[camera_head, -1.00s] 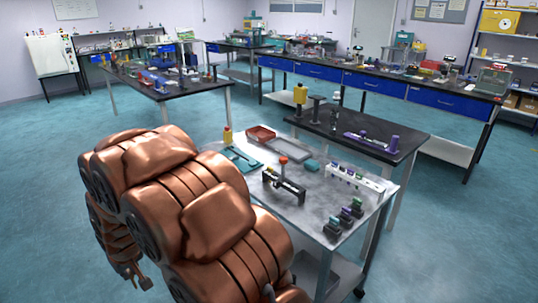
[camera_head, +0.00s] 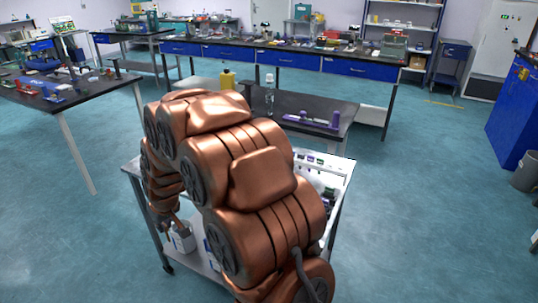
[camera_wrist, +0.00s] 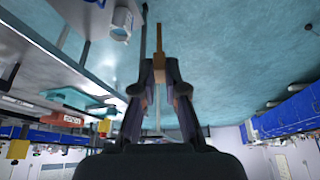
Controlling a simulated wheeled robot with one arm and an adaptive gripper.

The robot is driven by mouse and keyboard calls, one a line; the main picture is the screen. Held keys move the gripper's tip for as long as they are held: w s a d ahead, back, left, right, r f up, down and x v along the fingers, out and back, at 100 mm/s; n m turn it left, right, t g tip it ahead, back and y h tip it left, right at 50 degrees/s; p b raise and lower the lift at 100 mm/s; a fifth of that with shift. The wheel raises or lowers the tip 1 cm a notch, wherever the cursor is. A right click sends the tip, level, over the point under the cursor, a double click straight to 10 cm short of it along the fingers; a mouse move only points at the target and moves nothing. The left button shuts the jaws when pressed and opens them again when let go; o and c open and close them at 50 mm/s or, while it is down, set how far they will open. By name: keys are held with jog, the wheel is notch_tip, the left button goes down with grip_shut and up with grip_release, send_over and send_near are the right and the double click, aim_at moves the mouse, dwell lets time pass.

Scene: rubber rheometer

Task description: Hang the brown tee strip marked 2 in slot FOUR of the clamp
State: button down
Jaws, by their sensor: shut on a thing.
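In the wrist view my gripper (camera_wrist: 158,76) is shut on a thin brown strip (camera_wrist: 158,62), which sticks out past the fingertips over the floor, beside the cart. Its mark cannot be read. In the head view my copper-coloured arm covers most of the cart (camera_head: 341,170), and the clamp cannot be made out there. I cannot tell the clamp or slot FOUR in the wrist view either.
A white rack (camera_head: 312,157) shows at the cart's far right. In the wrist view a white container (camera_wrist: 124,22) and a red tray (camera_wrist: 60,118) lie left. Floor at right is open.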

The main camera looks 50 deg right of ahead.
jog(key=s+d+r+n+p, duration=0.1)
jog(key=s+d+r, duration=0.2)
jog(key=d, duration=0.8)
jog(key=s+d+r+n+p, duration=0.1)
jog(key=s+d+r, duration=0.2)
jog(key=d, duration=0.8)
jog(key=s+d+r+y+p, duration=0.1)
jog(key=s+d+r, duration=0.2)
jog(key=d, duration=0.7)
jog(key=shift+d+r+n, duration=0.4)
jog(key=shift+r, duration=0.45)
jog(key=shift+s+f+b, duration=0.1)
jog(key=shift+f+b, duration=0.1)
jog(key=shift+b, duration=0.55)
jog(key=shift+f+b, duration=1.45)
jog(key=shift+f, duration=0.4)
jog(key=shift+b, duration=0.9)
jog(key=shift+f, duration=0.2)
jog(key=shift+f+b, duration=0.35)
jog(key=shift+f, duration=0.05)
jog(key=shift+f, duration=0.35)
